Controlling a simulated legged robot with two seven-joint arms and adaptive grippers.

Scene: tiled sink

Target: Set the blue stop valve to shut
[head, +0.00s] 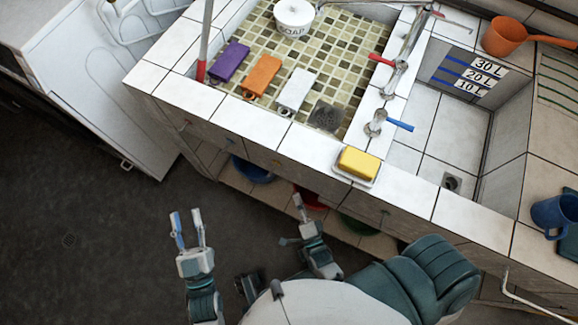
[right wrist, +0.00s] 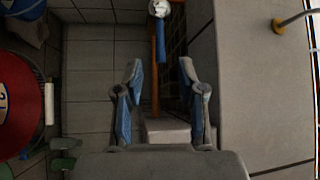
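In the right wrist view a blue lever (right wrist: 160,48) hangs from a round metal fitting (right wrist: 159,8). It lies in line with a copper-brown pipe (right wrist: 154,100); I take it as the blue stop valve. It is ahead of my right gripper (right wrist: 160,65), whose open, empty fingers stand either side of that line without touching it. In the head view that pipe is hidden, and my right gripper (head: 291,220) is low at the sink's front. A metal tap with a blue lever (head: 399,125) stands on the sink divider. My left gripper (head: 186,214) is open and empty over the floor.
The tiled sink front (head: 225,135) overhangs a lower shelf with a blue tub (head: 252,172) and a red tub (head: 308,200). A red tub (right wrist: 18,108) is at the left of the wrist view. A grey wall (right wrist: 245,90) stands close on its right. The floor (head: 80,200) is clear.

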